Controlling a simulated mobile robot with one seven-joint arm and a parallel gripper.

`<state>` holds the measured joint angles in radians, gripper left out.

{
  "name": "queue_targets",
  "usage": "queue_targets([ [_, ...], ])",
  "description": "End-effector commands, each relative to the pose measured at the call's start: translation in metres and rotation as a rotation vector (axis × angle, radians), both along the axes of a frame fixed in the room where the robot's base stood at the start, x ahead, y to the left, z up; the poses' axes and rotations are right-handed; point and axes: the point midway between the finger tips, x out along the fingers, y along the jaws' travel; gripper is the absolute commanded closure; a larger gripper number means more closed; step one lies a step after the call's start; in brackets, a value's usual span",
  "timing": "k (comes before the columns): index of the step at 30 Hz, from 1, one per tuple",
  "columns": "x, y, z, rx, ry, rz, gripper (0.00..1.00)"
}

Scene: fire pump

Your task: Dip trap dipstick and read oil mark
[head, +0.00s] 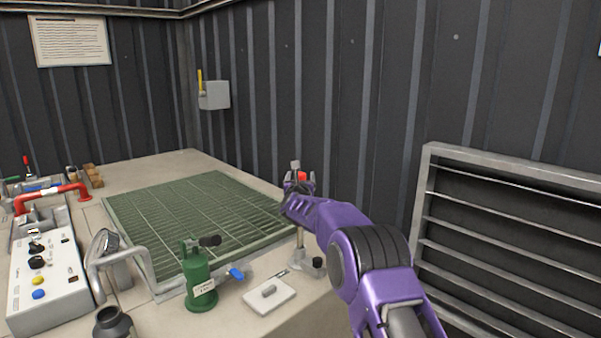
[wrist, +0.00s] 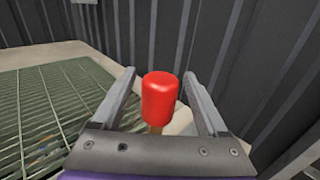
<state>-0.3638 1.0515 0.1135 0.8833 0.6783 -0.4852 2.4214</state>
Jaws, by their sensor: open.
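A red cylindrical knob (wrist: 160,98) on a thin brass-coloured stem stands between my gripper's fingers in the wrist view; it looks like the dipstick's handle. In the head view its red top (head: 302,176) shows at the end of my purple arm. A pale upright post (head: 300,237) is below it. My gripper (wrist: 160,85) is open, one finger on each side of the knob, with gaps visible. In the head view my gripper (head: 298,178) is small and partly hidden by my wrist. The stem's lower part and any oil mark are hidden.
A green grating (head: 195,220) covers the bench middle. A green pump (head: 199,277) with a blue lever and a white plate (head: 269,294) stand in front. A control panel (head: 45,280) and red pipe (head: 55,192) are left. A louvred panel (head: 510,240) is right.

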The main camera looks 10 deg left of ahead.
Motion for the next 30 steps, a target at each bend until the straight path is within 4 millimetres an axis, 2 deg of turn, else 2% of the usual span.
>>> queue_targets([
  [9,0.017,0.002,0.001,-0.001,-0.001,0.001,0.24],
  [21,0.019,0.003,0.000,-0.002,-0.002,0.001,0.25],
  [30,0.019,0.003,0.001,-0.002,-0.002,0.001,0.79],
])
